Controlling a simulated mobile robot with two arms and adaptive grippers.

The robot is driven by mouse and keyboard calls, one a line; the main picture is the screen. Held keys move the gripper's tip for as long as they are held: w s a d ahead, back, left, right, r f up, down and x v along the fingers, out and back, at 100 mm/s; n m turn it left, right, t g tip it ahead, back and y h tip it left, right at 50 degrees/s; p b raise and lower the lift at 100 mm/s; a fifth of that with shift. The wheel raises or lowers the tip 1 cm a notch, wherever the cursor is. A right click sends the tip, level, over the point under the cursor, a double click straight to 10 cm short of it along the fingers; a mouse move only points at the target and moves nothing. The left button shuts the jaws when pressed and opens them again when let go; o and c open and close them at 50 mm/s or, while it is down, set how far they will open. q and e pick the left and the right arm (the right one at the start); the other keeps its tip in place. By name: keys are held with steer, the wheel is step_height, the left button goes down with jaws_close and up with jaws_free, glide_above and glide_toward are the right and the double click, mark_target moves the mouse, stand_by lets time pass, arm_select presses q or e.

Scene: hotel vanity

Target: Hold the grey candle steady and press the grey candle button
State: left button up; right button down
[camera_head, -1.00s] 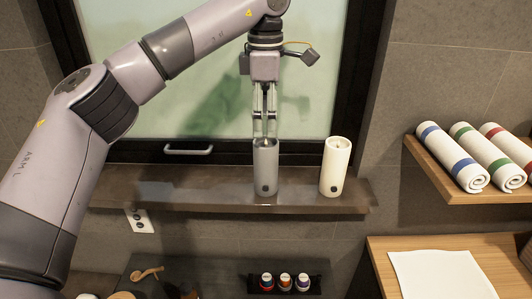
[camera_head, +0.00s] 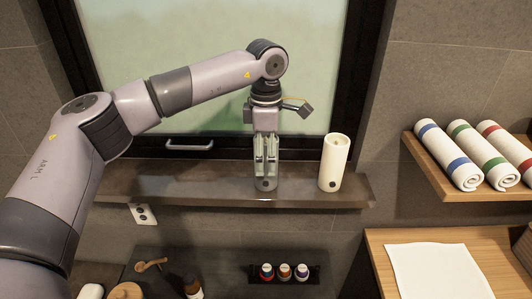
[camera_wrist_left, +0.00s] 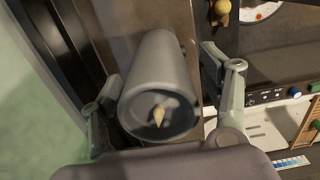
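The grey candle (camera_head: 272,187) stands upright on the dark window ledge, mostly hidden behind my left gripper in the head view. Its dark round button (camera_head: 265,184) shows low on its front. My left gripper (camera_head: 265,172) points straight down, with its fingers on either side of the candle. In the left wrist view, the candle (camera_wrist_left: 160,65) lies between the spread fingers, its hollow top and flame tip facing the camera. A gap shows between the candle and the right-hand finger; contact at the other finger is unclear. My right gripper is not in view.
A white candle (camera_head: 333,163) with a dark button stands on the ledge (camera_head: 215,191), just right of the grey one. The window lies behind. Rolled towels (camera_head: 450,156) rest on a shelf at right. Small colored-label jars (camera_head: 284,271) sit below. The ledge left of the grey candle is clear.

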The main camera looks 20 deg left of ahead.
arm_select(q)
steer(key=c, duration=1.4)
stand_by(1.7)
